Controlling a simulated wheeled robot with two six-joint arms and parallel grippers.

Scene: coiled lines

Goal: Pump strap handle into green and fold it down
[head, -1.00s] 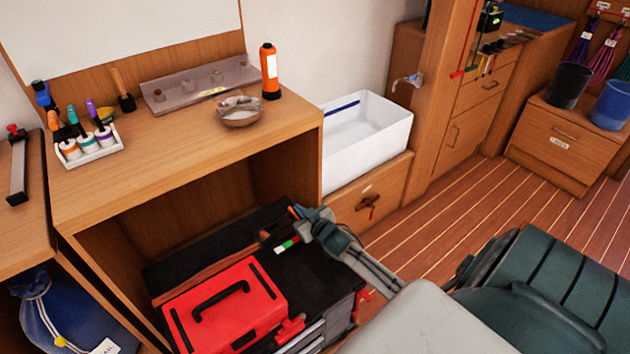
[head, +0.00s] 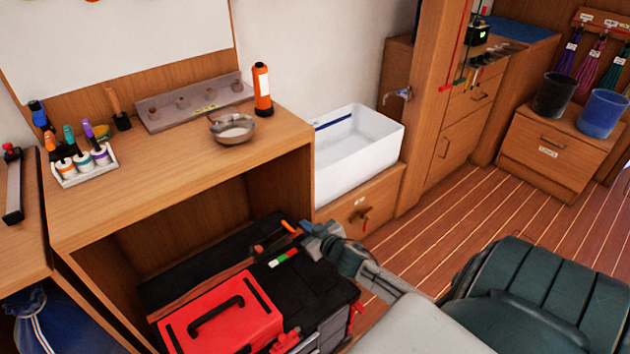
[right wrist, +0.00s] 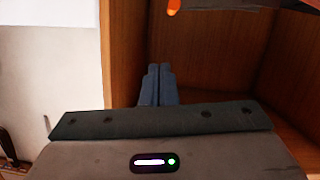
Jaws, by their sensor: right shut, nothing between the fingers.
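The strap handle with an orange tip (head: 289,226) shows on the black case top (head: 318,291) under the bench. Beside it is a small gauge strip (head: 284,257) with green and red parts; I cannot make out a pointer on it. My right gripper (head: 305,229) is close beside the orange tip, to its right. In the right wrist view its fingers (right wrist: 157,85) are shut with nothing between them. An orange end (right wrist: 173,8) shows at the top edge of that view, apart from the fingers. My left gripper is out of view.
A red toolbox (head: 222,318) lies left of the black case top. The wooden bench (head: 180,176) stands above it and bounds the space at the left. A white basin (head: 358,152) is behind. Open floor (head: 440,230) lies to the right.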

